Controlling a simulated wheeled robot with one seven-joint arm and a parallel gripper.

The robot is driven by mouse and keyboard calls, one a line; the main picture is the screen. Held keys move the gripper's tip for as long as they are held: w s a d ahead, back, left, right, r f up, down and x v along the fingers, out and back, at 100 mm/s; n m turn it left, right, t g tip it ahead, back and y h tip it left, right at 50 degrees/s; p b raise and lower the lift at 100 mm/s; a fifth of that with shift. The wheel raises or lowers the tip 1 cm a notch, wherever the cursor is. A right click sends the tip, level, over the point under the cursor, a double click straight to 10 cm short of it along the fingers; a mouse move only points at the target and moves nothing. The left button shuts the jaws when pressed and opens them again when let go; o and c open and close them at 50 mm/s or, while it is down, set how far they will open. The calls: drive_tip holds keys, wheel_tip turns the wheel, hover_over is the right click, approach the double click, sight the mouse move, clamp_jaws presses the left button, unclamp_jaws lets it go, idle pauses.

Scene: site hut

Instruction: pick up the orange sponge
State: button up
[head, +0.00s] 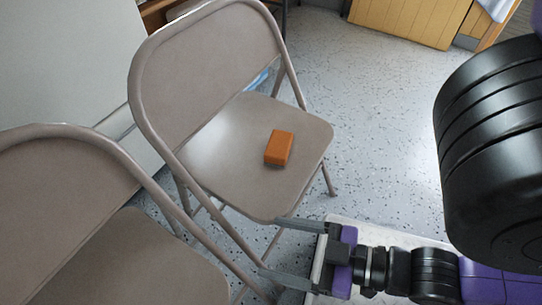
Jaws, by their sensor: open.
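The orange sponge (278,148) is a small block lying flat on the seat of a beige folding chair (232,150), right of the seat's middle. My gripper (268,248) is at the lower middle of the head view, open and empty, with its two fingers pointing left. It is apart from the sponge and shows below it in the picture, near the front edge of that chair's seat. The sponge is fully in view.
A second beige folding chair (118,262) stands at the lower left, its frame close to my fingertips. A pale panel (60,70) stands behind the chairs. Yellow wooden furniture (410,18) is at the back right. Speckled floor (375,130) is clear right of the sponge's chair.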

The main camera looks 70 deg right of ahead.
wheel_tip(320, 180, up, 37)
drive_tip(key=p, duration=3.7)
drive_tip(key=m+g, duration=1.5)
drive_tip(key=m, duration=0.2)
hover_over(279, 143)
wheel_tip(279, 143, down, 34)
drive_tip(key=shift+a+r, duration=0.1)
drive_tip(key=shift+r, duration=0.05)
drive_tip(key=shift+s+d+r+m, duration=0.1)
drive_tip(key=shift+d+m, duration=0.15)
drive_tip(key=shift+m, duration=0.05)
drive_tip(key=shift+f+b, duration=0.3)
drive_tip(key=shift+f, duration=0.2)
wheel_tip(279, 143, down, 7)
drive_tip(key=shift+a+r+b, duration=0.1)
drive_tip(key=shift+r+b, duration=0.05)
drive_tip(key=shift+b, duration=0.55)
